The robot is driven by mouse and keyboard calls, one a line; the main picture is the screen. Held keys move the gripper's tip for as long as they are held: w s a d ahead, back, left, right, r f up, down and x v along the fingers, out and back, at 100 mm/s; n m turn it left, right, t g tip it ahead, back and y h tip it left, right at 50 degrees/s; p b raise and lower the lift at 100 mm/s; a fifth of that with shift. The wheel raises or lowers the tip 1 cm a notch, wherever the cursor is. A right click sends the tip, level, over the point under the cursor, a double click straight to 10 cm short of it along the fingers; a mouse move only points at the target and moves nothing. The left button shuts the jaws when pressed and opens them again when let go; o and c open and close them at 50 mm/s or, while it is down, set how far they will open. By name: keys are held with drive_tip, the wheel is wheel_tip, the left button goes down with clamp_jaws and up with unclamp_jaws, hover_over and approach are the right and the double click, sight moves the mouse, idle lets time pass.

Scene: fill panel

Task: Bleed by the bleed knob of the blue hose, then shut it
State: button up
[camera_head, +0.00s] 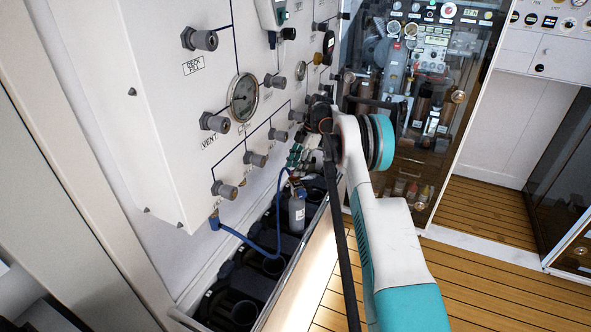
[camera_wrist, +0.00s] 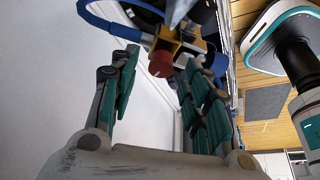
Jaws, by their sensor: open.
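The blue hose (camera_head: 262,250) runs from a fitting low on the white panel (camera_head: 150,110), sags over the trough and rises to a grey bottle (camera_head: 297,212). In the wrist view the blue hose (camera_wrist: 105,25) curves across the top around a brass fitting. A red knob (camera_wrist: 161,65) on that fitting appears to be the bleed knob. My gripper (camera_head: 298,157) is just above the bottle's top. In the wrist view my gripper (camera_wrist: 160,72) is open, with the red knob between the finger ends and visible space on both sides. The knob is hidden in the head view.
Several grey valve knobs and a round gauge (camera_head: 243,97) are on the panel close to my arm. The trough (camera_head: 235,290) below holds dark cylinders. A glass-fronted cabinet (camera_head: 425,100) stands behind. The wooden floor (camera_head: 480,280) at right is clear.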

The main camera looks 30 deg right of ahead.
drive_tip(key=v, duration=1)
drive_tip(key=shift+d+r, duration=0.1)
drive_tip(key=shift+r, duration=0.15)
